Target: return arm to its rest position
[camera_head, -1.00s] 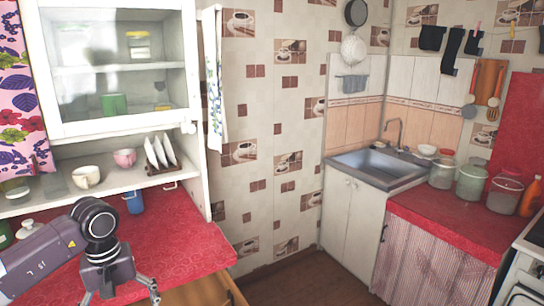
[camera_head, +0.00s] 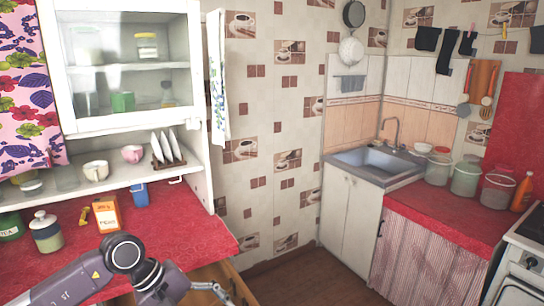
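My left arm comes in from the lower left over the red counter (camera_head: 190,235). Its gripper (camera_head: 212,290) is at the bottom edge of the view, pointing right, in front of a light wooden drawer or board (camera_head: 228,272) below the counter edge. One thin finger shows clearly; the other is not clear, so its opening cannot be told. I see no object held in it. My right gripper is not in view.
On the red counter stand a lidded jar (camera_head: 46,232), an orange-and-white box (camera_head: 107,213), a blue cup (camera_head: 139,195) and a green tin (camera_head: 10,227). A white cabinet (camera_head: 130,122) hangs above. The brown floor (camera_head: 310,275) is clear.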

